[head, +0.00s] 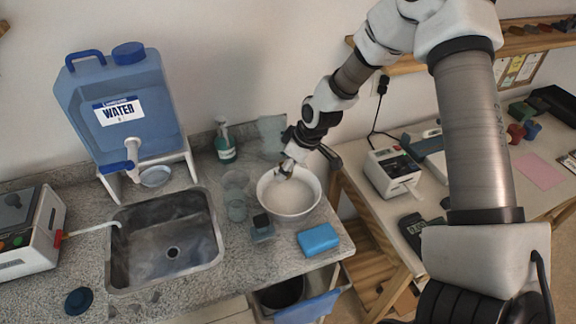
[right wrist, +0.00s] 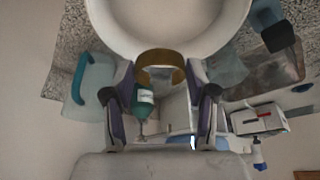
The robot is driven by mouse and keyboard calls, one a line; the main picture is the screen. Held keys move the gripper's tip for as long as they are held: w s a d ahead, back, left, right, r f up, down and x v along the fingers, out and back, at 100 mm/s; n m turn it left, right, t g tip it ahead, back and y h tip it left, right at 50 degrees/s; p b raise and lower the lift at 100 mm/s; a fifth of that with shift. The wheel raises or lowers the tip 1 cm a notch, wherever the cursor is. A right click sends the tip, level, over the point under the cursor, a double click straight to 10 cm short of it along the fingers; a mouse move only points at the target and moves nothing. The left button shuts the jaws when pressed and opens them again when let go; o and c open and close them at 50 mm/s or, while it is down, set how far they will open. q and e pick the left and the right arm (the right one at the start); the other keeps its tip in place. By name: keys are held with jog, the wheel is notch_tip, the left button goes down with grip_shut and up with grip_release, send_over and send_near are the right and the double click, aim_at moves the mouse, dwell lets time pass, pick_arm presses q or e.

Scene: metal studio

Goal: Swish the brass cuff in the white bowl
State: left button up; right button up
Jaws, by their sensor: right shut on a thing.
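The white bowl (head: 312,211) stands on the granite counter to the right of the sink, and pale liquid seems to fill it. My right gripper (head: 286,168) reaches down from above to the bowl's back-left rim. In the right wrist view its two fingers (right wrist: 160,85) are shut on the brass cuff (right wrist: 160,59), a curved golden band at the fingertips. The bowl also shows there (right wrist: 165,45), right beside the cuff. The cuff is too small and covered in the head view to tell whether it touches the liquid. My left gripper is out of view.
A steel sink (head: 207,225), a blue water container (head: 120,105), glass beakers (head: 237,209) and a green bottle (head: 226,145) are to the left.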

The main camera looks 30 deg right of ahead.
dwell(0.8)
dwell(1.3)
notch_tip(320, 180, up, 4)
jog(key=p, duration=0.3)
jog(key=shift+p, duration=0.35)
